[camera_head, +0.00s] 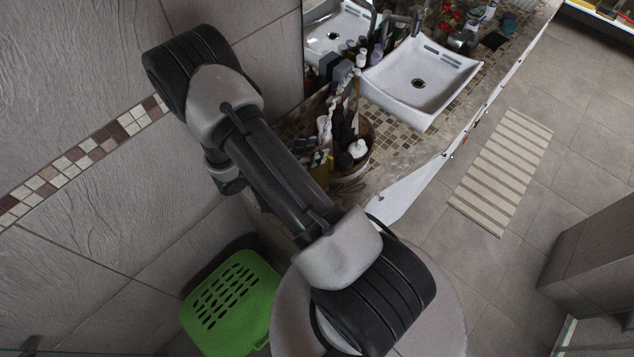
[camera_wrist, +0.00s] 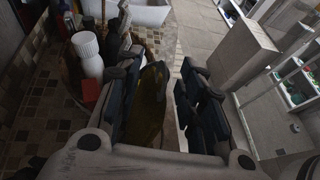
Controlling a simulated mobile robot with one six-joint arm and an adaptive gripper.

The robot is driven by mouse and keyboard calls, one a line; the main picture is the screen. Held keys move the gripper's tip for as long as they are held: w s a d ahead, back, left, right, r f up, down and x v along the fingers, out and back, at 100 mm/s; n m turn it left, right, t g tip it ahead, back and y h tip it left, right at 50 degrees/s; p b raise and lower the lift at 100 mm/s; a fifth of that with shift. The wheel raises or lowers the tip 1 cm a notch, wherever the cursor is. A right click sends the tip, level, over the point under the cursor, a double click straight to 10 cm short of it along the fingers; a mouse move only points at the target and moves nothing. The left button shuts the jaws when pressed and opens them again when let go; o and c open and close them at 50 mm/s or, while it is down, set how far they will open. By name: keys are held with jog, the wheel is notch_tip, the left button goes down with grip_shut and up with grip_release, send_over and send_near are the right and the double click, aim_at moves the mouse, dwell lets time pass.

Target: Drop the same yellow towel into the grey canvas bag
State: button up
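The yellow towel (camera_wrist: 148,108) shows as a dark yellow patch between the fingers of my gripper (camera_wrist: 160,90) in the wrist view. It lies close to the left finger, and a light strip shows between it and the right finger. The fingers stand apart. Whether the towel touches either finger, I cannot tell. In the head view a small yellow patch (camera_head: 322,173), which looks like the towel, shows beside my arm at the near end of the counter. My gripper is hidden behind my arm there. I see no grey canvas bag in either view.
A tiled counter (camera_head: 400,138) carries a white sink (camera_head: 420,82), a round basket (camera_head: 367,150) of bottles and several toiletries. A green slotted basket (camera_head: 230,305) stands on the floor below. A striped mat (camera_head: 503,170) lies on open floor at right. A white bottle (camera_wrist: 88,55) stands left of my gripper.

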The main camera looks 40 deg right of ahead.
jog(key=shift+c, duration=0.6)
grip_shut()
